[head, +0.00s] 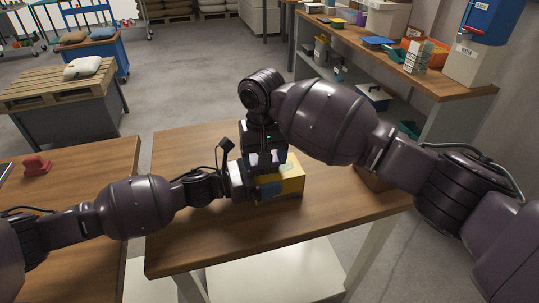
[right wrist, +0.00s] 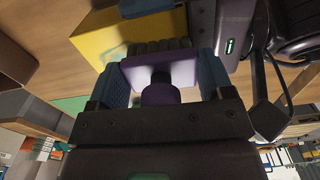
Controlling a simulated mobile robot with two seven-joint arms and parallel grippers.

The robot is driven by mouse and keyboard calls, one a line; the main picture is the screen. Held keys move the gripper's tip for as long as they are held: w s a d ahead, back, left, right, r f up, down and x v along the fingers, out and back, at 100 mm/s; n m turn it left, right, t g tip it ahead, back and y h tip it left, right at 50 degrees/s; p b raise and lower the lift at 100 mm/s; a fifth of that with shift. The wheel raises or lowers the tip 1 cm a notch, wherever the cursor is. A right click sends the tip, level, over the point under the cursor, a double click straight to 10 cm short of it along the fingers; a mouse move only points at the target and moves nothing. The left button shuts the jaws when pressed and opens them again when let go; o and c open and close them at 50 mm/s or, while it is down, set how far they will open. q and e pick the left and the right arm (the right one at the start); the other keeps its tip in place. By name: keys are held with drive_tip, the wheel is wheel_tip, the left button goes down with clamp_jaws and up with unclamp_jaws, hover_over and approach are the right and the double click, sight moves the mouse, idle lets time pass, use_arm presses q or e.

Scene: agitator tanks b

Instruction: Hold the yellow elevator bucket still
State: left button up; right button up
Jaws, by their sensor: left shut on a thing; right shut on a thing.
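The yellow elevator bucket (head: 291,183) rests on the wooden table, partly covered by my grippers. It also shows in the right wrist view (right wrist: 105,40) at the upper left. My left gripper (head: 268,189) comes in from the left, with its bluish fingers shut on the bucket's near left side. My right gripper (head: 264,160) points down just above and behind the left one, at the bucket. In the right wrist view its blue fingers (right wrist: 160,82) are shut on a lavender and purple piece (right wrist: 160,91) close to the bucket. Whether this piece touches the bucket is hidden.
The wooden table (head: 195,235) is mostly clear at its front and left. A second table at left carries a red object (head: 37,165). A shelf bench (head: 440,85) with boxes and bins stands at back right. A brown box (head: 374,179) is partly hidden under my right arm.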

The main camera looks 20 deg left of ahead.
drive_tip(key=shift+s+a+f, duration=0.15)
drive_tip(key=shift+s+a, duration=0.5)
drive_tip(key=shift+a, duration=0.1)
drive_tip(key=shift+s+a, duration=0.15)
drive_tip(key=shift+c, duration=1.1)
drive_tip(key=shift+w+d+r, duration=0.1)
drive_tip(key=shift+w+d, duration=0.6)
drive_tip(key=shift+d, duration=0.2)
drive_tip(key=shift+w+d+r, duration=0.15)
drive_tip(key=shift+w+d, duration=0.5)
drive_tip(key=shift+d, duration=0.3)
drive_tip(key=shift+w+d+r, duration=0.1)
drive_tip(key=shift+w+d, duration=0.6)
drive_tip(key=shift+d, duration=0.2)
drive_tip(key=shift+w+d+f, duration=0.15)
drive_tip(key=shift+w+d, duration=0.3)
drive_tip(key=shift+d, duration=0.25)
drive_tip(key=shift+w+d+f, duration=0.1)
drive_tip(key=shift+w+d, duration=0.3)
drive_tip(key=shift+d, duration=0.25)
drive_tip(key=shift+s+a, duration=0.1)
drive_tip(key=shift+a, duration=0.05)
